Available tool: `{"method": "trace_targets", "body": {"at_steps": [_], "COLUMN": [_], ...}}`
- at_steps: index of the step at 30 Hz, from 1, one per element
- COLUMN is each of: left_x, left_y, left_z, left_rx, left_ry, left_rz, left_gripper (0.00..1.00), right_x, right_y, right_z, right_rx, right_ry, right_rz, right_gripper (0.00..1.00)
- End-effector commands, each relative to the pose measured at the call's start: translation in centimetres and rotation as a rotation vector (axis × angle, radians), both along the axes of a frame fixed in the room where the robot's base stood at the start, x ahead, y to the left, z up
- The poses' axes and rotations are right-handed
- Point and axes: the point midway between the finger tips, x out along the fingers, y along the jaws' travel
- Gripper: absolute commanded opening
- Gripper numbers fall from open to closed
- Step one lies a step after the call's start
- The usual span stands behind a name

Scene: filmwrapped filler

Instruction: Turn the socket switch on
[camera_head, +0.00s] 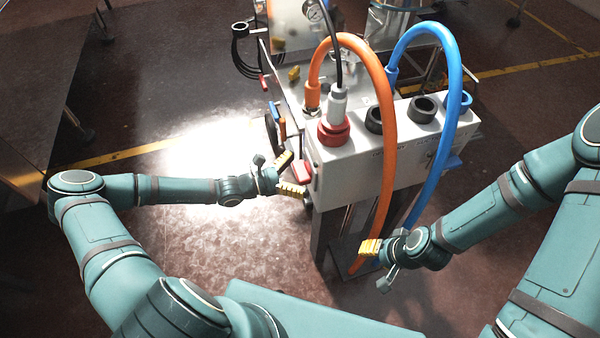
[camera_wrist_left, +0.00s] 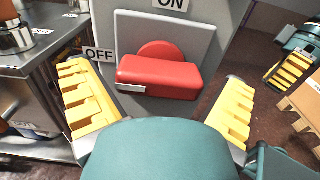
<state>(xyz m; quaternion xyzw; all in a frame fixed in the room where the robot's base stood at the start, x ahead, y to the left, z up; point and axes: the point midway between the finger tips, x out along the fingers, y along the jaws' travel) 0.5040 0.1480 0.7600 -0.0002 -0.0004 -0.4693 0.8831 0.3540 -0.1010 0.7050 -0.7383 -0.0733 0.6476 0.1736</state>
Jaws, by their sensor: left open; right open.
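The socket switch is a red bar handle on a round red boss, seen in the left wrist view (camera_wrist_left: 160,76). It lies across a grey plate, with its white-marked end toward the OFF label (camera_wrist_left: 99,54) on the left. The ON label (camera_wrist_left: 172,3) is above it. In the head view the switch (camera_head: 301,171) is on the left side of the white socket box (camera_head: 345,165). My left gripper (camera_head: 289,175) is open, its yellow fingers on either side of the handle, apparently not touching it. My right gripper (camera_head: 370,248) is open and empty in front of the box, near the orange hose.
An orange hose (camera_head: 386,130) and a blue hose (camera_head: 455,100) arch over the box and hang down its front, near my right arm. A red plug (camera_head: 333,130) with a black cable stands on top. A metal table (camera_wrist_left: 30,50) is left of the switch.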

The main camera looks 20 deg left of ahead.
Motion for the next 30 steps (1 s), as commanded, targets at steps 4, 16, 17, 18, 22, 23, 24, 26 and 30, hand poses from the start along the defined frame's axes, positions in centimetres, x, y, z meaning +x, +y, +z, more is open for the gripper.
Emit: {"method": "trace_targets", "body": {"at_steps": [4, 16, 17, 18, 22, 23, 24, 26, 30], "left_x": [0.18, 0.17, 0.17, 0.17, 0.15, 0.15, 0.15, 0.15, 0.15], "left_y": [-0.25, -0.21, -0.21, -0.21, -0.21, -0.21, -0.21, -0.21, -0.21], "left_z": [-0.02, -0.01, -0.02, -0.02, -0.02, -0.02, -0.01, 0.01, 0.12], "left_rx": [0.001, 0.001, 0.001, 0.001, 0.001, 0.001, 0.002, 0.005, 0.023], "left_ry": [0.001, 0.001, 0.001, 0.001, 0.001, 0.0, -0.001, -0.005, -0.032], "left_rz": [0.0, 0.0, 0.0, 0.0, 0.0, 0.0, 0.0, 0.0, 0.0], "left_gripper": [1.0, 0.42, 0.41, 0.41, 0.41, 0.41, 0.41, 0.41, 0.41], "right_x": [0.02, 0.01, 0.01, 0.01, 0.01, 0.01, 0.01, -0.01, -0.09], "right_y": [-0.01, 0.0, 0.0, 0.0, 0.0, 0.0, 0.0, 0.01, 0.02], "right_z": [-0.05, -0.04, -0.04, -0.04, -0.03, -0.02, 0.01, 0.1, 0.61], "right_rx": [0.0, 0.0, 0.0, 0.0, 0.0, 0.0, 0.0, 0.0, 0.0], "right_ry": [-0.001, 0.0, 0.0, 0.0, 0.0, 0.0, 0.0, 0.0, 0.002], "right_rz": [0.0, 0.0, 0.0, 0.0, 0.0, 0.0, 0.0, 0.0, 0.001], "right_gripper": [0.47, 0.47, 0.47, 0.47, 0.47, 0.47, 0.47, 0.47, 0.47]}}
